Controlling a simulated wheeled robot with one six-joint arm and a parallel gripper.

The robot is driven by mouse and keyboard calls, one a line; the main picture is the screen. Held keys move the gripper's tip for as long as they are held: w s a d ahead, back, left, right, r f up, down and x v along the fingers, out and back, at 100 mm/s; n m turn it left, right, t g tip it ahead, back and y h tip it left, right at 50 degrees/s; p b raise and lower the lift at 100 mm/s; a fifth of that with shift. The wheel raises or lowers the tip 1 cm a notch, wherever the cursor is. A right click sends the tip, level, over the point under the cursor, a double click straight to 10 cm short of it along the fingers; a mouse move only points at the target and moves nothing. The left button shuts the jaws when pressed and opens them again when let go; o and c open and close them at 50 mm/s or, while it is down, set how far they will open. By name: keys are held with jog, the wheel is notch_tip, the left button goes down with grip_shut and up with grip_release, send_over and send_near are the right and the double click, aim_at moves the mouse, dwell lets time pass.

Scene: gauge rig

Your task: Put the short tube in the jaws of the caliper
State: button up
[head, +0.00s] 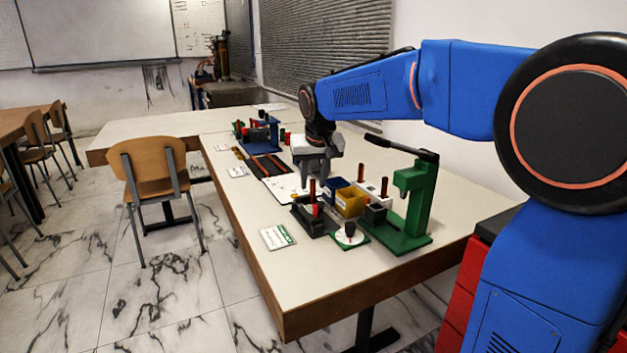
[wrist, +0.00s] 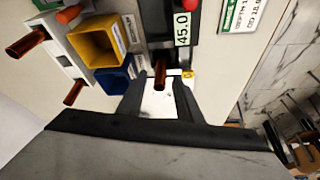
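A copper tube (wrist: 160,68) shows between the two fingers of my gripper (wrist: 160,84) in the wrist view, with gaps on both sides. In the head view my gripper (head: 314,180) is open, pointing down just above an upright copper tube (head: 312,188) at a black fixture (head: 318,226). Two more copper tubes, one longer (wrist: 25,42) and one shorter (wrist: 73,93), stand on a white rack (wrist: 62,45). Which is the short tube is uncertain.
A yellow bin (head: 350,202) and a blue bin (head: 333,190) stand beside the fixture. A green lever press (head: 420,205) stands at the right. The near tabletop is clear.

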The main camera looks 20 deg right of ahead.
jog(key=v, duration=1.2)
jog(key=shift+r, duration=0.2)
